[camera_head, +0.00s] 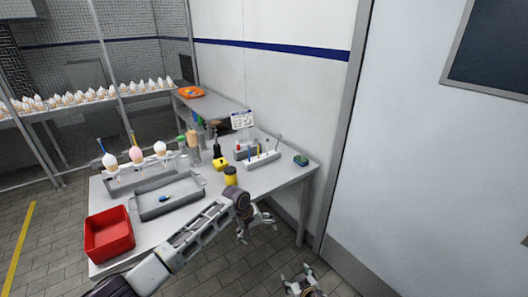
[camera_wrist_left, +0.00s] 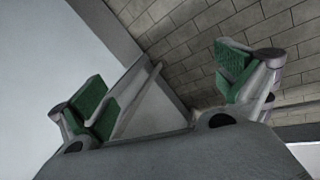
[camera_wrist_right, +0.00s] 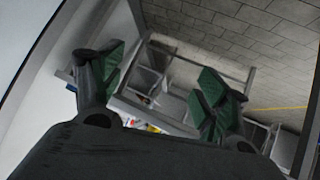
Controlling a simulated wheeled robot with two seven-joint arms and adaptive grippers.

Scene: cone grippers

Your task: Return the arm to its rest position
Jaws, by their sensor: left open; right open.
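My left arm comes in from the left across the front of the table. My left gripper (camera_head: 257,222) is open and empty, just past the table's front edge in the head view. In the left wrist view its green-padded fingers (camera_wrist_left: 165,88) are spread with only floor and wall behind them. My right gripper (camera_head: 301,280) is at the bottom of the head view, over the floor and away from the table. It is open and empty; its green pads (camera_wrist_right: 160,82) stand apart in the right wrist view.
The table (camera_head: 262,183) carries a red bin (camera_head: 108,234), a grey tray (camera_head: 150,208), a cone rack (camera_head: 122,184), a yellow-black jar (camera_head: 231,176), a white pen holder (camera_head: 262,160) and a green-blue block (camera_head: 300,160). A pale door (camera_head: 430,150) stands at the right.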

